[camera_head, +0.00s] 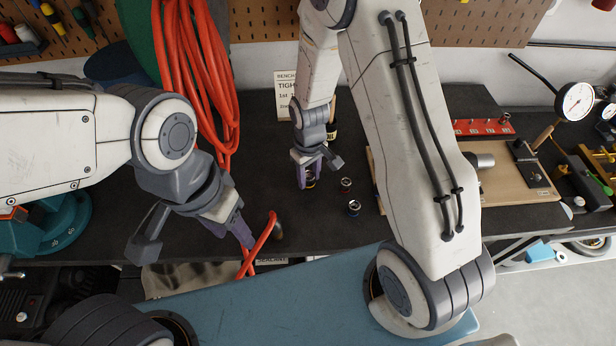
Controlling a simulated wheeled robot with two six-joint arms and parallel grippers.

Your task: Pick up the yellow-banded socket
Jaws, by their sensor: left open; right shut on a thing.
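My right gripper (309,178), with purple fingers, points down over the dark bench mat and is shut on a small socket (310,184). Only a little of that socket shows between the fingertips; a yellowish band seems visible, and I cannot tell whether its base touches the mat. A red-banded socket (346,183) stands on the mat to the right of this gripper. A blue-banded socket (354,208) stands nearer the front, also to the right. My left gripper (234,236) is open and empty near the bench's front edge, beside the red hose.
The red hose (205,75) hangs at the back left, and its end (265,235) lies near my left gripper. A sign card (288,95) stands behind my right gripper. A red rack (483,128) and wooden board (520,185) are at the right. The middle mat is mostly clear.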

